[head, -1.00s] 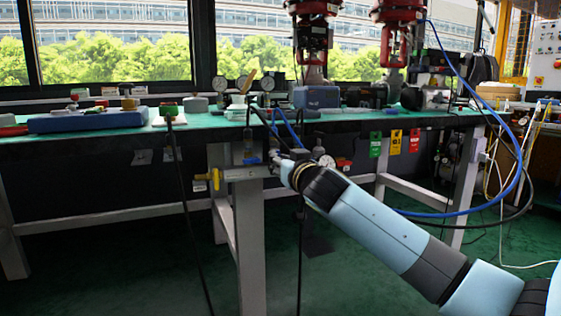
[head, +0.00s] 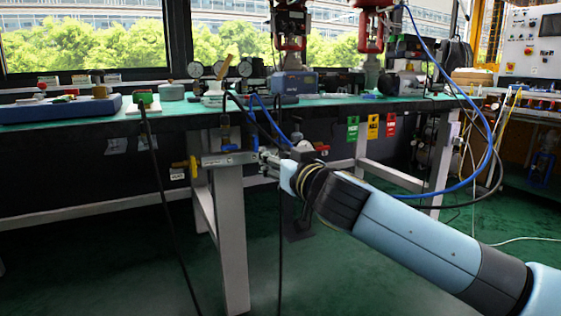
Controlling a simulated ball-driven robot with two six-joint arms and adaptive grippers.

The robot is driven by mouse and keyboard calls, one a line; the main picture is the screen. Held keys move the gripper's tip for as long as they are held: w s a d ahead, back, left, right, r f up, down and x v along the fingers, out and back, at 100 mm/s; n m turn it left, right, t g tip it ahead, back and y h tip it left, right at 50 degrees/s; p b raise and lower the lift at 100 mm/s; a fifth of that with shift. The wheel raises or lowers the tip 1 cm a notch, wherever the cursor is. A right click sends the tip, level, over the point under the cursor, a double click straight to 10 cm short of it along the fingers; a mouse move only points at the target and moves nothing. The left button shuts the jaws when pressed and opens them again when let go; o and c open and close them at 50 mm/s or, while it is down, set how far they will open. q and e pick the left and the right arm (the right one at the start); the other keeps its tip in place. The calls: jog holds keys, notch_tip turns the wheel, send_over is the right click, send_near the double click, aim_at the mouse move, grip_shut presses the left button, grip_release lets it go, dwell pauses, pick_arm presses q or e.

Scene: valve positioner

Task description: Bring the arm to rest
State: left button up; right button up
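My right arm (head: 420,240), pale blue and dark grey, reaches in from the lower right. Its wrist end is in front of the bench's front edge. My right gripper (head: 268,160) shows only as small grey parts past the wrist, close to the grey pipe fitting (head: 228,159) with a yellow handle (head: 193,167). The wrist hides most of it, so I cannot tell whether its fingers are open or touch anything. My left gripper is not in view.
The green-topped bench (head: 200,108) carries gauges, a blue box (head: 295,83) and red valve actuators (head: 372,30). Black cables (head: 165,200) and a blue hose (head: 487,150) hang in front. Coloured tags (head: 373,126) hang below the edge. The green floor (head: 330,280) in front is open.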

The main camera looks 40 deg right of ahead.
jog(key=shift+v, duration=1.15)
